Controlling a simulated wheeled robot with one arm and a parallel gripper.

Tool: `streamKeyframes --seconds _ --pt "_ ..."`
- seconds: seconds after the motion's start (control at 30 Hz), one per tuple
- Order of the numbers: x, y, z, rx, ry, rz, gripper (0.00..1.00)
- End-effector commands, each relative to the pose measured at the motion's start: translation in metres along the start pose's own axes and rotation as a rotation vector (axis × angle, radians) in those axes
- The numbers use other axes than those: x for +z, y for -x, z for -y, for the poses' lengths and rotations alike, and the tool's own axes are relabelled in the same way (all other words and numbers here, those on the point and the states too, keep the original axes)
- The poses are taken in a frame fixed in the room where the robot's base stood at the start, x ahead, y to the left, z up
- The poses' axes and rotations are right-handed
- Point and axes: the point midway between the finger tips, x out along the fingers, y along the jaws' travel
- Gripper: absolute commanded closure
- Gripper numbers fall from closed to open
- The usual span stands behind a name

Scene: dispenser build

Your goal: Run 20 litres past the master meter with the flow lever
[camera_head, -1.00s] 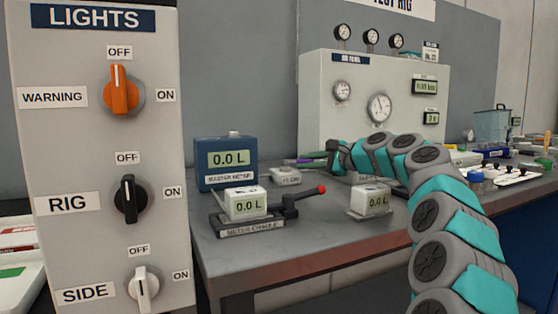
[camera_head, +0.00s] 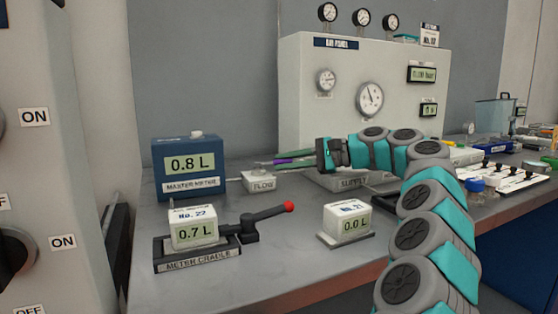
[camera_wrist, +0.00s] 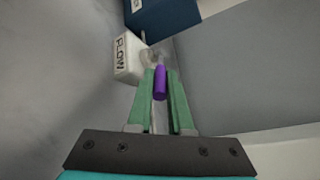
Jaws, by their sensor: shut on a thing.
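The blue master meter (camera_head: 186,176) stands at the back left of the bench and reads 0.8 L. The small white FLOW block (camera_head: 260,182) sits just right of it. My gripper (camera_head: 285,160) is beside the FLOW block, its green fingers shut on the purple flow lever. In the wrist view the purple lever (camera_wrist: 160,83) lies between the two fingers, close to the FLOW block (camera_wrist: 129,58). The white meter No. 22 (camera_head: 193,227) sits in the black meter cradle (camera_head: 164,257) and reads 0.7 L.
The cradle's black lever with a red knob (camera_head: 289,206) sticks out to its right. Another white meter (camera_head: 347,223) on a plate reads 0.0 L. A SUPPLY base (camera_head: 352,183) is behind my arm. A gauge panel (camera_head: 300,100) stands behind. The bench front is clear.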

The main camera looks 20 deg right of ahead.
Motion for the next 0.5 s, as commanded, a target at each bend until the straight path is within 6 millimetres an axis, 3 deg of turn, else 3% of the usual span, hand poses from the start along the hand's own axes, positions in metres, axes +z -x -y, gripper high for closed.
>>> streamKeyframes --seconds 0.27,0.3,0.5 --pt "0.0004 -0.0019 -0.0011 0.004 -0.001 0.003 1.0" --pt "0.0005 -0.002 -0.0011 0.004 -0.001 0.004 0.8" --pt "0.0003 -0.0014 -0.0007 0.002 -0.001 0.002 0.58"
